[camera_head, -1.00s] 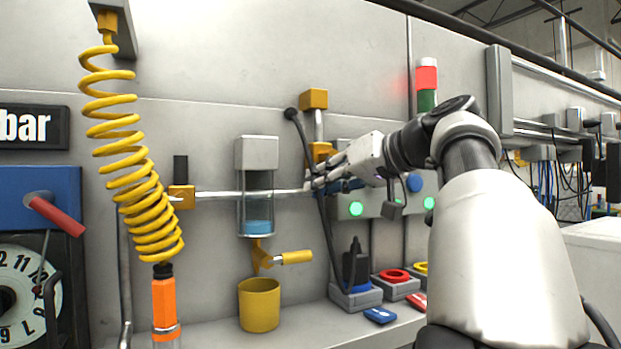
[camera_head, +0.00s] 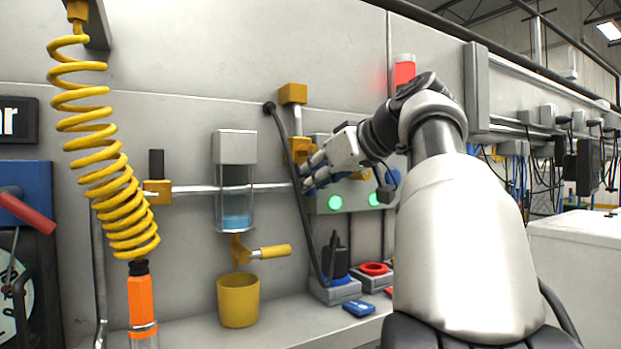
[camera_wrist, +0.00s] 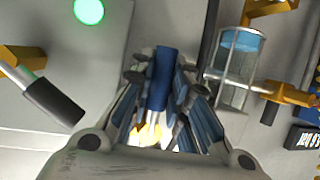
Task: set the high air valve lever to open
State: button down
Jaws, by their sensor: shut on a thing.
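A yellow valve (camera_head: 302,150) sits on the wall pipe, partly behind my gripper (camera_head: 306,178) in the head view. In the wrist view my gripper (camera_wrist: 162,80) is closed around a blue bar (camera_wrist: 161,72), which looks like the valve's lever handle. A bit of yellow shows between the finger bases. The fingers hide most of the lever in the head view, so its exact angle cannot be told.
A glass filter bowl (camera_head: 235,205) hangs left of my gripper, above a yellow cup (camera_head: 238,300). A black cable (camera_head: 287,150) runs close by the fingers. A green-lit box (camera_head: 340,212) is just right. A coiled yellow hose (camera_head: 95,160) hangs further left.

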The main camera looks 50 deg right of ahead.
jog(key=c, duration=1.5)
grip_release()
jog(key=v, duration=1.2)
